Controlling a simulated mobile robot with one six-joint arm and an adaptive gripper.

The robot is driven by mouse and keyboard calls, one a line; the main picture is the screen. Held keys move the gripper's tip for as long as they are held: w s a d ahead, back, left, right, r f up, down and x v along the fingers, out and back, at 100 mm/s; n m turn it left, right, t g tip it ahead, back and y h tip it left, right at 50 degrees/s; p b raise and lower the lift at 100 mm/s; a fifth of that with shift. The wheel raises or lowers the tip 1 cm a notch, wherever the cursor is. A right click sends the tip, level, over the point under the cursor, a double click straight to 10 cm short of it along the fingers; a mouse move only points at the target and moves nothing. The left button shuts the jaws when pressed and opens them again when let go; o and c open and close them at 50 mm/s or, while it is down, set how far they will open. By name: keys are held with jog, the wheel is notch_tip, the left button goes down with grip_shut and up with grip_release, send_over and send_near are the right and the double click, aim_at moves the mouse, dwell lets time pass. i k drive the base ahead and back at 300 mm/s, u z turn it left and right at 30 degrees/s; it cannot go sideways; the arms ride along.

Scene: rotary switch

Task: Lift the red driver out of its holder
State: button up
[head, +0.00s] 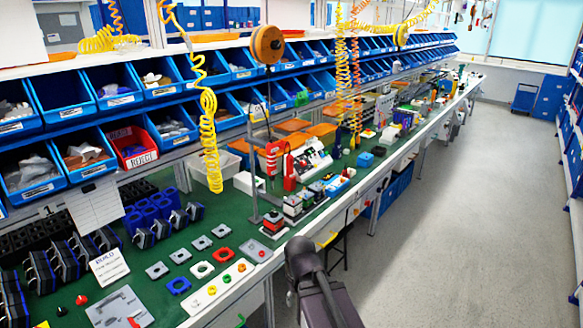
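A red driver (272,158) stands upright beside a thin grey vertical post (252,165) on the green workbench (215,262), near the middle of the head view. It is small in the picture, and I cannot tell where its holder grips it. A second red upright piece (289,173) is just to its right. My dark arm rises from the bottom edge, in front of the bench and well apart from the driver. My gripper cannot be made out.
Blue bins (120,92) line the back of the bench. Yellow coiled hoses (209,130) and orange coiled hoses hang above it. Small switch parts (225,254) lie near the front edge. A white bin (212,168) stands left of the post. The grey floor (450,220) at right is open.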

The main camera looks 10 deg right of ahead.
aim_at(290, 159)
jog(key=i, duration=0.9)
jog(key=u, duration=0.05)
